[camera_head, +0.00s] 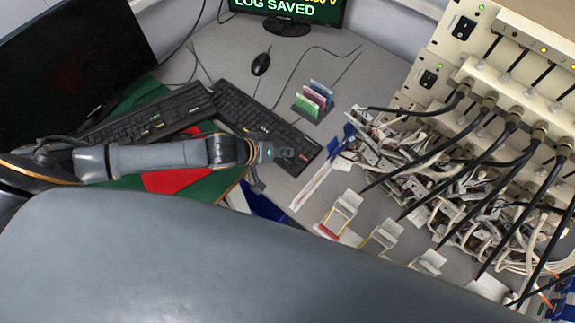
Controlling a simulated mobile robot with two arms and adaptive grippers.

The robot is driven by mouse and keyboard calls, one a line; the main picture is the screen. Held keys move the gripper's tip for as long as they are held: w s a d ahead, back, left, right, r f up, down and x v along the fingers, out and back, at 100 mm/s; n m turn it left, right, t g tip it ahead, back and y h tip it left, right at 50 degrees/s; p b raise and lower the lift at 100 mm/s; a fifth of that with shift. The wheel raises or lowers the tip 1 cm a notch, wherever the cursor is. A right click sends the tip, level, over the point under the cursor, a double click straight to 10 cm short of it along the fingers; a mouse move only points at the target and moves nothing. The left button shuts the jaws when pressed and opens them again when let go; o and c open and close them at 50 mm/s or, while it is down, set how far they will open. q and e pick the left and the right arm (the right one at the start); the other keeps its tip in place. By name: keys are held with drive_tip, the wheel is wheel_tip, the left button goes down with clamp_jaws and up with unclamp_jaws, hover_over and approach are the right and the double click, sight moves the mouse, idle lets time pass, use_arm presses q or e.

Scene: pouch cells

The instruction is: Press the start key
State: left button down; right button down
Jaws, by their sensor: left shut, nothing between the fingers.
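Two black keyboards lie on the grey desk, a left keyboard (150,115) and a right keyboard (250,115). A few small coloured keys show on the left keyboard, but no label is readable, so I cannot tell which key is the start key. My left gripper (308,154) reaches in from the left, over the lower right end of the right keyboard. It is shut and empty, and it hides some keys there. I cannot tell whether its tip touches the keyboard. My right gripper is not in view.
A monitor (287,12) at the top reads "LOG SAVED". A dark screen (75,60) stands at left. A mouse (261,64) and a card holder (313,101) stand behind the right keyboard. Black cables and cell fixtures (425,160) crowd the right side.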

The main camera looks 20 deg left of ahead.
use_arm(q)
wheel_tip(320, 180, down, 2)
drive_tip(key=shift+f+b, duration=0.1)
drive_tip(key=shift+b, duration=0.25)
idle(1.2)
drive_tip(key=shift+f, duration=0.35)
drive_tip(key=shift+f, duration=0.4)
idle(0.7)
drive_tip(key=shift+r, duration=0.1)
drive_tip(key=shift+r+p, duration=0.75)
drive_tip(key=shift+p, duration=0.1)
drive_tip(key=shift+r, duration=0.1)
